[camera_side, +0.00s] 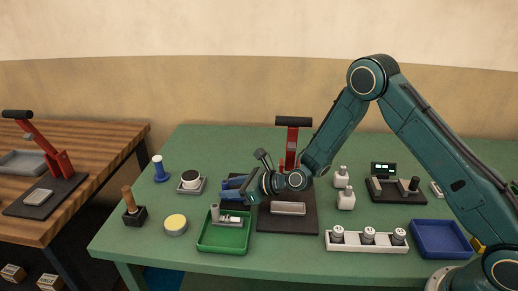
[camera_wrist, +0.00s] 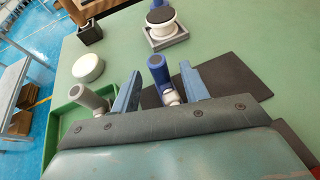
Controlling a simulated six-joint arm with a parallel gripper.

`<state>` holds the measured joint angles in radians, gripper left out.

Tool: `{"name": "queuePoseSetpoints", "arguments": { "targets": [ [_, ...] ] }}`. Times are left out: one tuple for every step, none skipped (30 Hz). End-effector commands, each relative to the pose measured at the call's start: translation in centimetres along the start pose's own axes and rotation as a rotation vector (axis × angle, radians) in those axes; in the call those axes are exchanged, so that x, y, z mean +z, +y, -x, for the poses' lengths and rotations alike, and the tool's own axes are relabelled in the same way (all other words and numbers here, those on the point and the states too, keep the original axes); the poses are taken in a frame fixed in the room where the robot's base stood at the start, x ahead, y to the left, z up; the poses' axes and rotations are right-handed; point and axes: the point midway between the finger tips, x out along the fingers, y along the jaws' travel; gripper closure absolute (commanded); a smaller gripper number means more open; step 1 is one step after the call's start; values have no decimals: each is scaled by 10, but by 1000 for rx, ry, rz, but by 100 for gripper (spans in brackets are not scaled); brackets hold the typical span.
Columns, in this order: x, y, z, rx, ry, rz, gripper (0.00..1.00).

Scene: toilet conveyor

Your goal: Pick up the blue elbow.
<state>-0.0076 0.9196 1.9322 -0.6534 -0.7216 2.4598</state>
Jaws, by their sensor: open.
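The blue elbow (camera_wrist: 157,68) shows in the wrist view, its round open end facing the camera and a whitish part below it. My gripper (camera_wrist: 161,86) is open, with one blue-grey finger to the left of the elbow and one to its right. The elbow appears between the fingers; I cannot tell whether either touches it. In the side view my gripper (camera_side: 239,188) is low over the table, behind the green tray (camera_side: 221,249). Blue shapes at its tips overlap there, so the elbow is hard to separate from the fingers.
A grey elbow (camera_wrist: 90,98) stands in the green tray, left of the fingers. A dark base with a red-armed press (camera_side: 292,148) is beside my gripper. A yellow-topped puck (camera_side: 175,224), a white cup (camera_side: 190,178) and a wooden-handled stamp (camera_side: 129,201) stand to the left.

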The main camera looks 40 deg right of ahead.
Motion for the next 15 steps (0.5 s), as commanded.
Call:
{"name": "queuePoseSetpoints", "arguments": {
  "targets": [
    [0,0,0,0,0,0,55],
    [0,0,0,0,0,0,55],
    [0,0,0,0,0,0,55],
    [0,0,0,0,0,0,55],
    [0,0,0,0,0,0,55],
    [0,0,0,0,0,0,55],
    [0,0,0,0,0,0,55],
    [0,0,0,0,0,0,55],
    [0,0,0,0,0,0,55],
    [0,0,0,0,0,0,55],
    [0,0,0,0,0,0,55],
    [0,0,0,0,0,0,55],
    [0,0,0,0,0,0,57],
    [0,0,0,0,0,0,63],
    [0,0,0,0,0,0,71]
  ]
}}
